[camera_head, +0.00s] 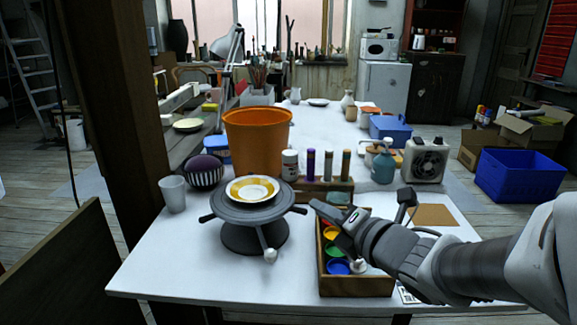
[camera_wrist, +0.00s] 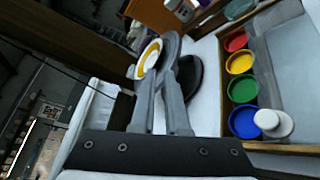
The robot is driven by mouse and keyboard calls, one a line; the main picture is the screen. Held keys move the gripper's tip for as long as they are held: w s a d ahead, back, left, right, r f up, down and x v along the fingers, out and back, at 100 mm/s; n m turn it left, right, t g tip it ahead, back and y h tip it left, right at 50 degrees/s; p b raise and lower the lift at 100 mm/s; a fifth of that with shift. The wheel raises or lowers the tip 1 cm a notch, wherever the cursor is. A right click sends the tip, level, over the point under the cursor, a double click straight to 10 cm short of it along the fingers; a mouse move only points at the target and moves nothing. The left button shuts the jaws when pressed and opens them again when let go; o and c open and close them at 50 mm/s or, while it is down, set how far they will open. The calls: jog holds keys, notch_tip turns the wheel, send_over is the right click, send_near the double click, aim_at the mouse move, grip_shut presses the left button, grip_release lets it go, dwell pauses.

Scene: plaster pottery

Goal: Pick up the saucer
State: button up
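The saucer (camera_head: 252,188), white with a yellow-orange band, lies on a dark grey turntable (camera_head: 254,213) at the front of the white table. In the wrist view, the saucer (camera_wrist: 149,57) shows edge-tilted just beyond my fingertips, partly covered by them. My gripper (camera_head: 322,212) is to the right of the turntable, above the paint box's left edge, pointing left toward the saucer. In the wrist view, my gripper (camera_wrist: 158,80) has its two fingers apart with a narrow gap and nothing between them.
An orange bucket (camera_head: 257,140) stands behind the turntable. A wooden box (camera_head: 357,287) of coloured paint pots is below my gripper. Bottles in a wooden rack (camera_head: 326,190) stand behind right. Turntable handles stick out.

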aim_at(283, 197)
jog(key=x, duration=0.5)
jog(key=p+x, duration=0.1)
jog(key=x, duration=0.4)
jog(key=p+x, duration=0.1)
jog(key=x, duration=0.5)
jog(key=shift+s+f, duration=0.1)
jog(key=shift+f, duration=0.2)
jog(key=shift+w+a, duration=0.15)
jog(key=shift+w, duration=0.2)
grip_shut()
dwell(0.9)
